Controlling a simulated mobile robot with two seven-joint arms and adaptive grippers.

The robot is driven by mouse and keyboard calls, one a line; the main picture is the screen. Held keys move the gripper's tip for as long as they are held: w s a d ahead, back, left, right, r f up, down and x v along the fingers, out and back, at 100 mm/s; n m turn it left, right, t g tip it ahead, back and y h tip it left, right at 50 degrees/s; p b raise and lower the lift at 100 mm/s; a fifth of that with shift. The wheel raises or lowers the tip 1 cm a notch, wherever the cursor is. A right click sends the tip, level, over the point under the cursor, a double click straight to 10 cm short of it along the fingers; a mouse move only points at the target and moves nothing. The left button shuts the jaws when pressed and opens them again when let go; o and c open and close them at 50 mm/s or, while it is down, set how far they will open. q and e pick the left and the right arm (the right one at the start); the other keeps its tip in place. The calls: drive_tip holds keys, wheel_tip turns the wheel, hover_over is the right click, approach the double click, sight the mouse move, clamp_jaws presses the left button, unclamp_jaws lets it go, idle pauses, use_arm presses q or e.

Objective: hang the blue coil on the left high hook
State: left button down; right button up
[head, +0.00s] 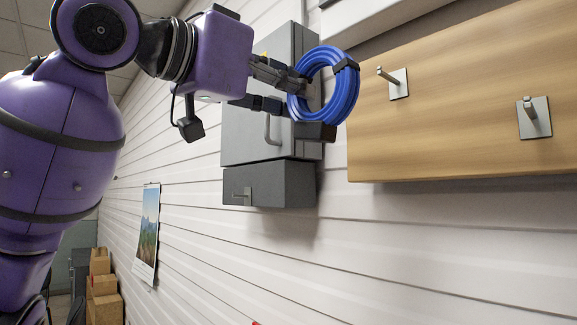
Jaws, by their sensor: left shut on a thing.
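The blue coil (353,92) is a ring of several hose turns with a dark band at its upper right. My left gripper (316,108) reaches in from the left and is shut on the coil. It holds the coil up in the air, just left of the wooden board (450,150) in the picture. The left high hook (389,76) is a metal peg on a square plate at the board's upper left. The coil appears beside it and apart from it; the depth between them is hard to tell. The hook is bare. My right gripper is not in view.
A second bare hook (532,113) is on the board further right. Behind my left gripper is a grey wall cabinet (245,135) with a handle, above a darker grey box (285,185) with a small hook (242,195). A poster (147,232) and cardboard boxes (101,285) are at left. The lower wall is clear.

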sight(306, 57)
use_arm(q)
drive_tip(key=s+r, duration=0.3)
drive_tip(key=s, duration=0.1)
drive_tip(key=shift+s+a+r, duration=0.1)
drive_tip(key=shift+a+r, duration=0.05)
drive_tip(key=shift+r, duration=0.2)
drive_tip(key=shift+f+x, duration=0.15)
drive_tip(key=shift+x, duration=3.35)
drive_tip(key=shift+f+x, duration=0.2)
drive_tip(key=shift+x, duration=3.3)
drive_tip(key=shift+s+f, duration=0.1)
drive_tip(key=shift+f, duration=0.6)
drive_tip(key=c, duration=1.6)
unclamp_jaws()
drive_tip(key=o, duration=0.7)
drive_tip(key=shift+f, duration=0.1)
drive_tip(key=shift+c, duration=0.2)
